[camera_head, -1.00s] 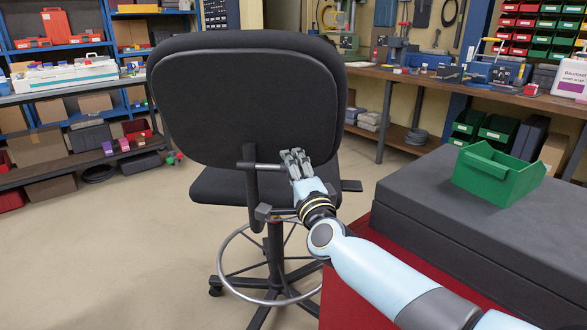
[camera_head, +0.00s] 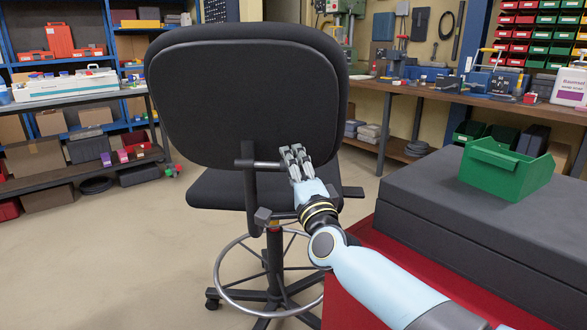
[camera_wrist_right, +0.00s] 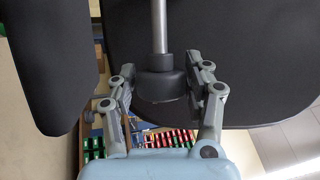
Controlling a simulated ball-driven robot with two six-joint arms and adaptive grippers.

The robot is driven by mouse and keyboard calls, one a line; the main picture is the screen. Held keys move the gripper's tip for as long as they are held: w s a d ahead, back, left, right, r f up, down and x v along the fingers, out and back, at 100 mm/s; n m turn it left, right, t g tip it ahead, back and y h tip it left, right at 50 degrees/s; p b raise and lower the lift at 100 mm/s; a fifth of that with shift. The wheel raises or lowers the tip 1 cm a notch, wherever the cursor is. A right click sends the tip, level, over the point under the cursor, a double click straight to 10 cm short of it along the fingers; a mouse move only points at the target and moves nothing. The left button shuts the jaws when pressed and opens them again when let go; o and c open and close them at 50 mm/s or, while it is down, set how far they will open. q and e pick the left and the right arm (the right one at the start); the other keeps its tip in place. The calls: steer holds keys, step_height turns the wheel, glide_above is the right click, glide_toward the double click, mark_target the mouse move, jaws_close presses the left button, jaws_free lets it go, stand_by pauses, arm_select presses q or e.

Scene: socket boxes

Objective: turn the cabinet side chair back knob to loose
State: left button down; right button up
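The black chair (camera_head: 245,95) stands with its back facing me. A grey rod ends at the chair back knob, a dark round knob (camera_wrist_right: 160,82) that shows between my right fingers in the right wrist view. In the head view the fingers hide the knob. My left gripper is not in view.
A dark grey case (camera_head: 470,220) with a green bin (camera_head: 505,168) on it is at the right, over a red surface (camera_head: 350,295). Shelves and a bench stand at the left, a workbench (camera_head: 440,88) at the back right. The floor (camera_head: 110,260) left of the chair is clear.

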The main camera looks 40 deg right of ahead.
steer(key=shift+o, duration=1.3)
steer(key=shift+s, duration=0.1)
steer(key=v, duration=1.2)
steer(key=shift+f, duration=0.1)
